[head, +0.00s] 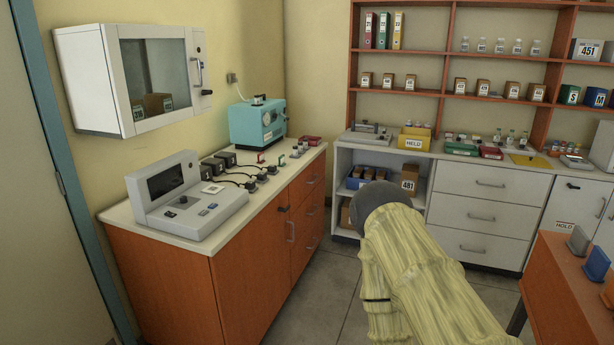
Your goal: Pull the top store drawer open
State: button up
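A white drawer unit stands under the back counter, with three drawers stacked. Its top drawer (489,182) is shut and has a grey bar handle at its middle. The middle drawer (482,215) and bottom drawer (475,246) are also shut. My arm, in a pale yellow sleeve with a dark rounded end, rises from the lower right in front of the unit's left side. It looks apart from the drawer handles. The fingers of my gripper do not show.
An orange cabinet (250,270) with small drawers stands at left, an instrument (185,200) on its top. An open shelf bay (345,165) with boxes adjoins the drawers. An orange table (565,290) fills the lower right. Grey tiled floor (325,285) is clear between.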

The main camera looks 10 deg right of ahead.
aim_at(512, 185)
jog(key=z, duration=0.25)
jog(key=i, duration=1.8)
jog(key=z, duration=0.8)
jog(key=i, duration=1.65)
jog(key=z, duration=0.5)
jog(key=i, duration=0.9)
jog(key=z, duration=0.2)
